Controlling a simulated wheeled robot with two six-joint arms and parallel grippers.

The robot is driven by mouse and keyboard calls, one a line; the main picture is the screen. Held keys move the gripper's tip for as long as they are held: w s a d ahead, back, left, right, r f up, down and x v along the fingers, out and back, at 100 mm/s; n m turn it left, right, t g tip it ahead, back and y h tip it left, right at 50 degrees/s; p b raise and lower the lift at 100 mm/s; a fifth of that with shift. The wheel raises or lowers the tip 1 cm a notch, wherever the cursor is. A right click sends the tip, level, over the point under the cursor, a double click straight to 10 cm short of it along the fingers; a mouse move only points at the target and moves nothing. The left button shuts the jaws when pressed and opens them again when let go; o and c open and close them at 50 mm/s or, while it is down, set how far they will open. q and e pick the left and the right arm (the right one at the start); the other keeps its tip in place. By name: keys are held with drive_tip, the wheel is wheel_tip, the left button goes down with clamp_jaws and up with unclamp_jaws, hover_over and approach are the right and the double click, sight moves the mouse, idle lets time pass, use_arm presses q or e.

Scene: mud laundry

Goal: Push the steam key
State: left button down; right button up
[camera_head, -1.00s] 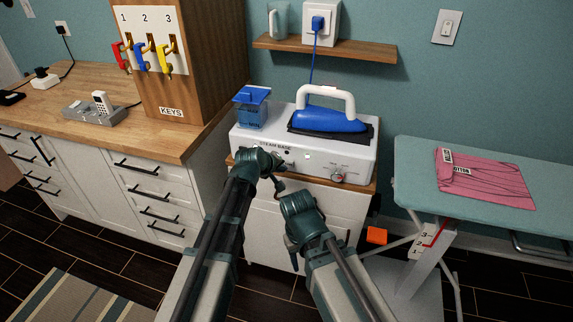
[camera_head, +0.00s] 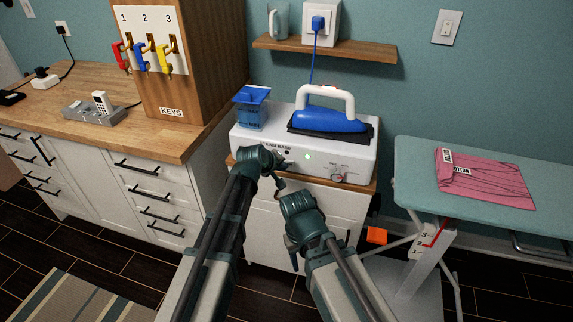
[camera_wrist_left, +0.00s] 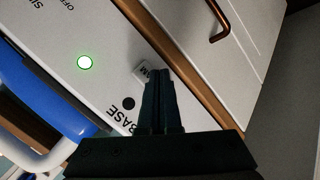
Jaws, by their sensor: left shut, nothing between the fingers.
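The white steam base (camera_head: 356,160) stands on the cabinet, with the blue iron (camera_head: 330,122) on top. In the left wrist view, a small grey key (camera_wrist_left: 141,72) with a partly hidden label ending in M sits on the base's front face; I take it as the steam key. My left gripper (camera_wrist_left: 158,74) is shut and empty, its tips over or right beside this key. I cannot tell if they touch it. In the head view the left gripper (camera_head: 283,160) is at the base's front, mostly behind my own wrist. My right arm is lower; its fingers are not clear.
A green light (camera_wrist_left: 84,62) and a black round spot (camera_wrist_left: 128,103) are near the key. A dial (camera_head: 337,173) is at the base's right. A blue-lidded water tank (camera_head: 251,108) stands at its left. The ironing board (camera_head: 410,165) is to the right.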

use_arm(q)
drive_tip(key=shift+w, duration=0.1)
idle(0.5)
drive_tip(key=shift+s+a, duration=0.15)
drive_tip(key=shift+s, duration=0.4)
drive_tip(key=shift+s, duration=0.1)
drive_tip(key=s, duration=0.1)
drive_tip(key=s+a, duration=0.1)
drive_tip(key=s, duration=0.1)
drive_tip(key=s+a, duration=0.1)
drive_tip(key=s, duration=0.1)
drive_tip(key=shift+s, duration=0.25)
